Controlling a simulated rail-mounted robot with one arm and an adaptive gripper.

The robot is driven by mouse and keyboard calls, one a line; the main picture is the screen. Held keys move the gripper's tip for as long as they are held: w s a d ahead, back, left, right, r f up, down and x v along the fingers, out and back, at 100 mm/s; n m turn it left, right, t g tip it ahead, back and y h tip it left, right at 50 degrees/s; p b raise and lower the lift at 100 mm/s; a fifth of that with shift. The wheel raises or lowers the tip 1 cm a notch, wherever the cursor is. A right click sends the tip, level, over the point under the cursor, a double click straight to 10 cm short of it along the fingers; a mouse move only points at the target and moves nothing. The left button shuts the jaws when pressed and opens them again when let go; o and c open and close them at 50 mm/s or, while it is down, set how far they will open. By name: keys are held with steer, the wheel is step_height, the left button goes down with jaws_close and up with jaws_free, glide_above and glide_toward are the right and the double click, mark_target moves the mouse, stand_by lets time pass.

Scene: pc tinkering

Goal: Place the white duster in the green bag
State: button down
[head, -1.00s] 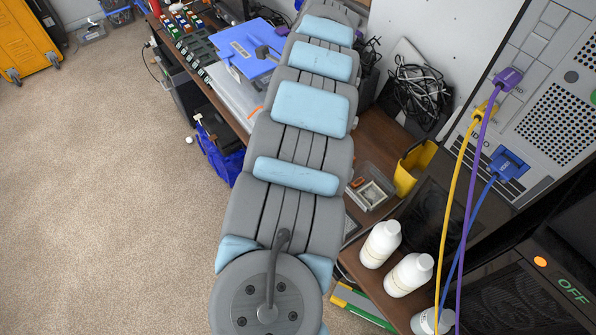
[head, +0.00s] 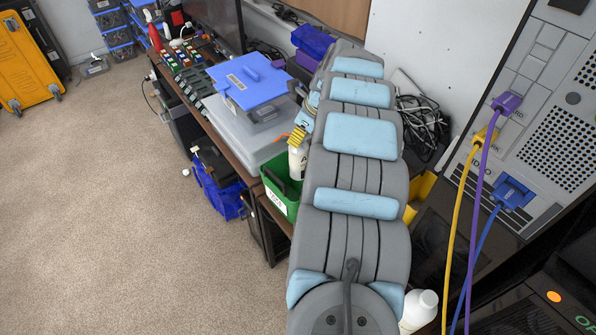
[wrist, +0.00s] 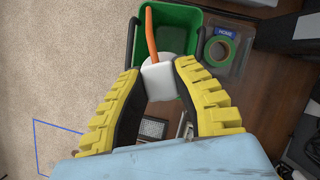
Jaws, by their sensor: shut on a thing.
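My gripper (wrist: 158,85) has ridged yellow fingers, shut on the white duster (wrist: 158,78), a white block-like body with an orange stick (wrist: 150,35), in the wrist view. In the head view my gripper (head: 298,140) is mostly hidden behind my arm, with a white body (head: 298,162) below its yellow finger. The green bag (head: 276,204) stands open at the table's edge, partly hidden by my arm. In the wrist view the green bag (wrist: 190,18) lies behind the duster, which overlaps its near part. I cannot tell how high the duster is above it.
A green tape roll (wrist: 218,50) lies beside the bag. A blue case (head: 250,82) rests on a grey box (head: 245,130) farther back. A blue crate (head: 220,185) is left of the table. White bottles (head: 420,308) and hanging cables (head: 478,210) are at right.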

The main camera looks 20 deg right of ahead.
mark_target(298, 166)
step_height(298, 166, down, 12)
steer(key=shift+s+f+p, duration=0.1)
steer(key=shift+p, duration=0.45)
stand_by(0.3)
